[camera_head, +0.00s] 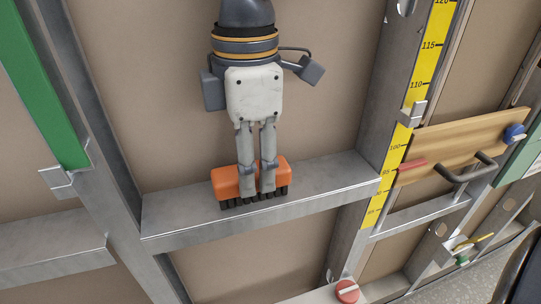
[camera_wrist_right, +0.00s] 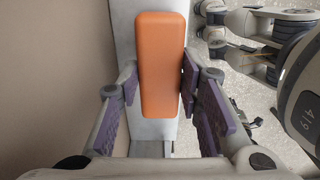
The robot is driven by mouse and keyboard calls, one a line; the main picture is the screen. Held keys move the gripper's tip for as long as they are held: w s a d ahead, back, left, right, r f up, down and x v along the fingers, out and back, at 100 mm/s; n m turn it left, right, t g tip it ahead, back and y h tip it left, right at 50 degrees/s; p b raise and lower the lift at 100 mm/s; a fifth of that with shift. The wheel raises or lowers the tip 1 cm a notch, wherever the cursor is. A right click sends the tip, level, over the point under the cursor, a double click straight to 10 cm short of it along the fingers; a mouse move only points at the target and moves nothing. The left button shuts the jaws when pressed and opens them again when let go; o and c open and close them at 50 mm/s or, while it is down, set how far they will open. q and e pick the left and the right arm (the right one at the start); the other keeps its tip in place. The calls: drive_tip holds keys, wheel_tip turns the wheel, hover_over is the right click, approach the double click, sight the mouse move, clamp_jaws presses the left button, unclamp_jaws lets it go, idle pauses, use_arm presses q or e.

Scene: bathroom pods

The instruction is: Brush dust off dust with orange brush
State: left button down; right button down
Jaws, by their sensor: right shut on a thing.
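The orange brush (camera_head: 227,181) is a rounded orange block with short black bristles underneath. My right gripper (camera_head: 256,184) points down and is shut on it. The bristles are at the top face of a grey metal crossbeam (camera_head: 325,182), over its front edge; I cannot tell how firmly they touch. In the right wrist view, the brush (camera_wrist_right: 162,65) lies between the purple-padded fingers of my right gripper (camera_wrist_right: 163,95), with the pale beam behind it. I cannot make out any dust on the visible part of the beam.
A green strip (camera_head: 45,85) is at the left. A yellow ruler (camera_head: 425,70) runs up an upright at the right. A wooden board (camera_head: 460,140) with a dark handle is beyond it. A red round knob (camera_head: 347,291) is below. The beam right of the brush is clear.

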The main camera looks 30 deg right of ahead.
sight(220, 175)
drive_tip(key=shift+w+a, duration=0.25)
drive_tip(key=shift+a, duration=0.8)
drive_tip(key=shift+w+a, duration=0.25)
drive_tip(key=shift+a, duration=0.75)
drive_tip(key=shift+s+d+r, duration=0.1)
drive_tip(key=shift+s+d, duration=0.4)
drive_tip(key=shift+d, duration=1.65)
drive_tip(key=shift+s+d+f, duration=0.1)
drive_tip(key=shift+s+d, duration=0.45)
drive_tip(key=shift+d, duration=1.6)
drive_tip(key=shift+s+d+r, duration=0.1)
drive_tip(key=shift+s+d, duration=0.4)
drive_tip(key=shift+d, duration=1.65)
drive_tip(key=shift+a, duration=0.1)
drive_tip(key=shift+r, duration=0.1)
drive_tip(key=shift+r, duration=2.95)
